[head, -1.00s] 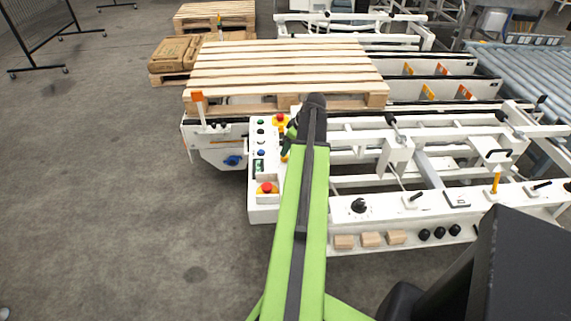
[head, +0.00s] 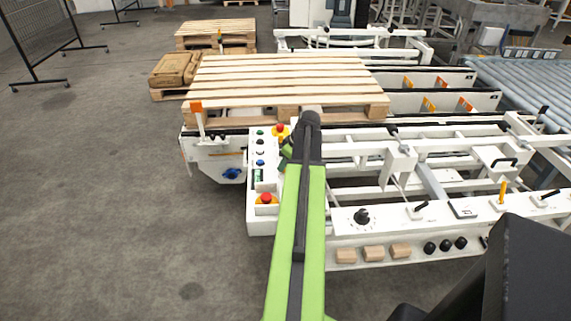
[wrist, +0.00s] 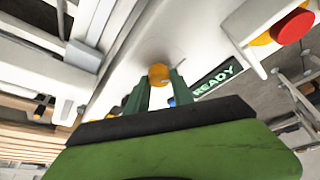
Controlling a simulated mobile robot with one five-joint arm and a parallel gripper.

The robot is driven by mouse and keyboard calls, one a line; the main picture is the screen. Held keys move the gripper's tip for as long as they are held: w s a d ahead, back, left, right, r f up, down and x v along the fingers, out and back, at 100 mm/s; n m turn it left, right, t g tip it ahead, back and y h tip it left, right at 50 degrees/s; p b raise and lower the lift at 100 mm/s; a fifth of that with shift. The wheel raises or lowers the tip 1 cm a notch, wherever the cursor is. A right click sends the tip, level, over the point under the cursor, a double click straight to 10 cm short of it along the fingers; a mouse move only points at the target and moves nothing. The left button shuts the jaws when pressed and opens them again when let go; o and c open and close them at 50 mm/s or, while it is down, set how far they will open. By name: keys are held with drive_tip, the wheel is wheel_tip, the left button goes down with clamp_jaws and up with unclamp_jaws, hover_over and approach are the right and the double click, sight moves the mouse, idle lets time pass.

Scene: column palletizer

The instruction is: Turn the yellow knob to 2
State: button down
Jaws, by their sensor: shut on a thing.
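The yellow knob (wrist: 158,75) sits on the white control panel in the wrist view, straight ahead of my gripper (wrist: 160,86). The two green fingers stand on either side of it, and my gripper is shut on it. Only the knob's rounded yellow top shows clearly; I cannot read its pointer or any numbers around it. In the head view, my green arm covers the knob, and the gripper is mostly hidden beside the white control panel (head: 257,221).
In the wrist view, a READY display (wrist: 217,77) and a red emergency button (wrist: 292,26) are close by. In the head view, a red button (head: 266,198), a black knob (head: 361,217) and wooden blocks (head: 373,253) line the machine. A pallet (head: 285,80) lies behind.

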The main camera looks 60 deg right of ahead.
idle(0.3)
drive_tip(key=m+h, duration=0.1)
drive_tip(key=m, duration=0.1)
drive_tip(key=m+h, duration=0.1)
drive_tip(key=m, duration=0.2)
drive_tip(key=shift+a+g, duration=0.2)
drive_tip(key=shift+g, duration=0.1)
drive_tip(key=m+g+h, duration=0.1)
drive_tip(key=m, duration=0.3)
drive_tip(key=shift+w, duration=0.1)
drive_tip(key=m, duration=0.2)
drive_tip(key=m+g+h, duration=0.1)
drive_tip(key=m, duration=0.1)
drive_tip(key=shift+w+m+g, duration=0.1)
drive_tip(key=shift+m+g, duration=0.2)
drive_tip(key=shift+m, duration=0.1)
drive_tip(key=shift+m+g, duration=0.8)
drive_tip(key=shift+m, duration=1.2)
drive_tip(key=c, duration=1.1)
unclamp_jaws()
